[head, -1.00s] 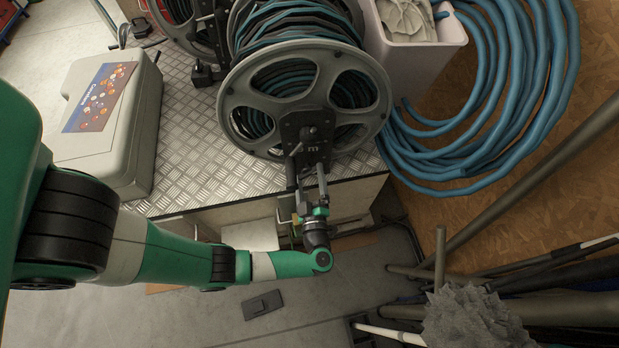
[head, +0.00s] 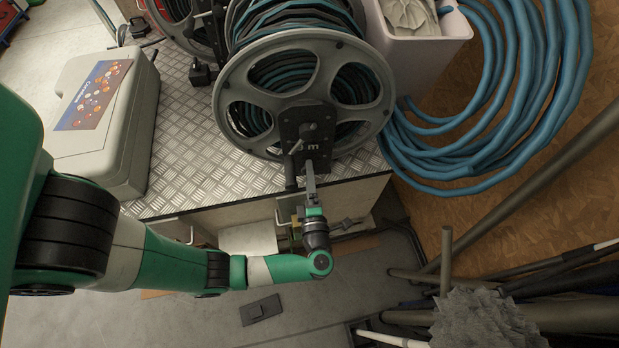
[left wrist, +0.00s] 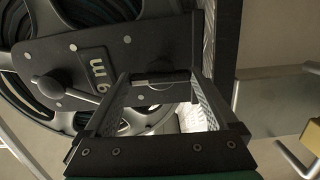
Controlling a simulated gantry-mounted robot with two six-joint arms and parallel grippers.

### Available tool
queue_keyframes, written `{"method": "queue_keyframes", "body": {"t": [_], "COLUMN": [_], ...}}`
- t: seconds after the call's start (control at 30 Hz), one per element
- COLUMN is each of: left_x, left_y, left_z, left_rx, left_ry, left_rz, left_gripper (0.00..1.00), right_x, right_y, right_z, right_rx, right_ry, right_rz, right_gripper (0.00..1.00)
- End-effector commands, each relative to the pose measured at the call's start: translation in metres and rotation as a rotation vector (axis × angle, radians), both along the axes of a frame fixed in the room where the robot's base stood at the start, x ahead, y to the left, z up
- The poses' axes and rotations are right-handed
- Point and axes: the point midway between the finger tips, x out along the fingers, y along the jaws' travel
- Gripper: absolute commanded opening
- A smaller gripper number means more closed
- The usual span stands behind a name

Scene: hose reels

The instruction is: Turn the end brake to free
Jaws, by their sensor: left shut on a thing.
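The hose reel (head: 232,88) stands on a metal deck, with a dark end plate (head: 310,128) facing me. A short pale lever (head: 296,147) shows on the plate, and a lever with a rounded knob (left wrist: 46,91) shows in the left wrist view. My left gripper (head: 310,168) is at the plate's lower edge, seen edge-on. In the left wrist view my left gripper (left wrist: 160,80) has its fingers apart around a small dark part at the plate, and is shut on it. The fingertips partly hide this part; I cannot tell for certain that it is the end brake. My right gripper is not in view.
A dark handle (head: 290,172) hangs just left of my left gripper. A grey case (head: 125,140) lies left on the deck (head: 180,180). A white bin (head: 425,48) and coiled blue hose (head: 480,165) are right. Poles (head: 530,190) lie lower right.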

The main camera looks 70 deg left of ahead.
Motion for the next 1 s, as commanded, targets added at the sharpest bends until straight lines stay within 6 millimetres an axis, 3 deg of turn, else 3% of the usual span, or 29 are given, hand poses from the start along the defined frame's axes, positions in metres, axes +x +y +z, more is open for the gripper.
{"method": "queue_keyframes", "body": {"t": [0.57,0.6,0.63,0.87,1.0], "left_x": [0.0,0.0,0.0,0.0,-0.001], "left_y": [0.0,0.0,0.0,0.0,-0.011], "left_z": [0.0,0.0,0.0,0.0,0.001], "left_rx": [-0.008,-0.008,-0.008,-0.009,-0.009], "left_ry": [-0.039,-0.039,-0.039,-0.037,-0.037], "left_rz": [0.0,0.0,0.0,-0.001,-0.005], "left_gripper": [0.37,0.96,1.0,1.0,1.0], "right_x": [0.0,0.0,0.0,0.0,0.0], "right_y": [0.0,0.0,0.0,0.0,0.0], "right_z": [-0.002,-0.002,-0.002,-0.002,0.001], "right_rx": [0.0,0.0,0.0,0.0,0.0], "right_ry": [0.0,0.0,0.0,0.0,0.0], "right_rz": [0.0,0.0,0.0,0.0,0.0], "right_gripper": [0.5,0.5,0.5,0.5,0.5]}}
